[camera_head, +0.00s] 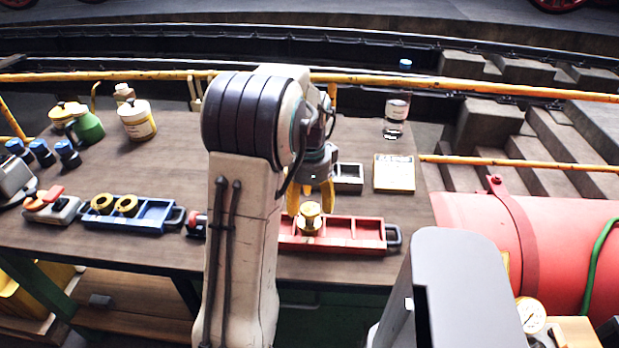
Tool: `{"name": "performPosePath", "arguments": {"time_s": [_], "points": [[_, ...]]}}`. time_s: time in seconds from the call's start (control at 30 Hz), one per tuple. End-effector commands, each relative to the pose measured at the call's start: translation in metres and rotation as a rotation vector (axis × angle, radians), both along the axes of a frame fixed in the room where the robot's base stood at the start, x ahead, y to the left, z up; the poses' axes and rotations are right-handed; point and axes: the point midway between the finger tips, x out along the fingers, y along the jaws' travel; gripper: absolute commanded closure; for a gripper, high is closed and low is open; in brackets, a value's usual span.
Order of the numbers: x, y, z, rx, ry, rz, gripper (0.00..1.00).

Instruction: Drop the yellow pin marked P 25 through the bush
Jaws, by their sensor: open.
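My gripper (310,197) is open and points down over the red tray (345,235) on the bench. Its yellow fingers stand on either side of, or just above, a yellow, brass-like round piece (310,222) in the tray; I cannot tell if they touch it. This piece has a knob-like top; I cannot read any P 25 mark or tell whether it is the pin or the bush. Two yellow round pieces, one (101,203) beside the other (126,205), sit in the blue tray (152,213) at left. My arm hides the red tray's left end.
Behind the red tray are a small grey open box (348,178), a yellow-edged card (394,173) and a clear bottle (396,115). A white tub (136,120) and green can (88,127) stand back left. A yellow rail (450,84) runs behind. A red cylinder (560,245) is at right.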

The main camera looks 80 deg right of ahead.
Motion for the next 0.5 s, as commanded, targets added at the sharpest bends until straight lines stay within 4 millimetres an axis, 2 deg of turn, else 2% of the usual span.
{"name": "performPosePath", "arguments": {"time_s": [0.1,0.3,0.5], "points": [[0.000,-0.001,0.022,-0.005,0.001,0.000,0.38],[0.000,-0.002,0.055,-0.005,0.001,0.000,0.38],[0.000,-0.002,0.077,-0.003,0.000,0.000,0.38]]}}
